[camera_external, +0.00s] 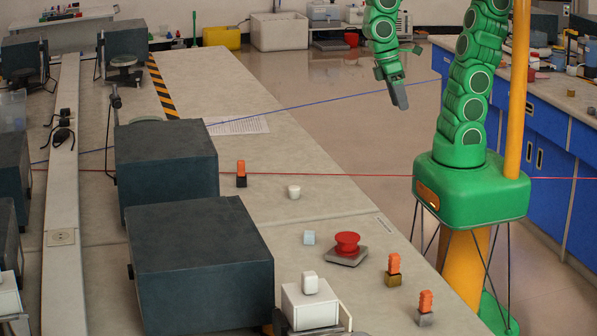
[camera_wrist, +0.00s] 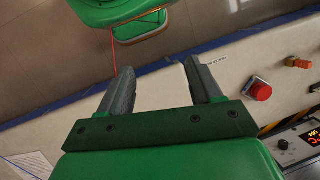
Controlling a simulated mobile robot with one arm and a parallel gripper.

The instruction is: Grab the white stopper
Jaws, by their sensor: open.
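A small white tapered piece (camera_external: 294,191), which looks like the white stopper, stands on the grey bench in the external view, near the bench's right edge. A white rounded block (camera_external: 310,282) sits on a white box nearer the camera. My gripper (camera_external: 400,104) hangs in the air beyond the bench's right edge, well apart from the stopper. In the wrist view my gripper (camera_wrist: 160,68) has its two fingers spread with nothing between them. I cannot make out the stopper in the wrist view.
A red button (camera_external: 347,243) on a grey base, a pale blue cube (camera_external: 309,237) and orange-topped pieces (camera_external: 394,265) stand near the stopper. A dark box (camera_external: 167,165) stands left of it. Blue and red lines cross the scene.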

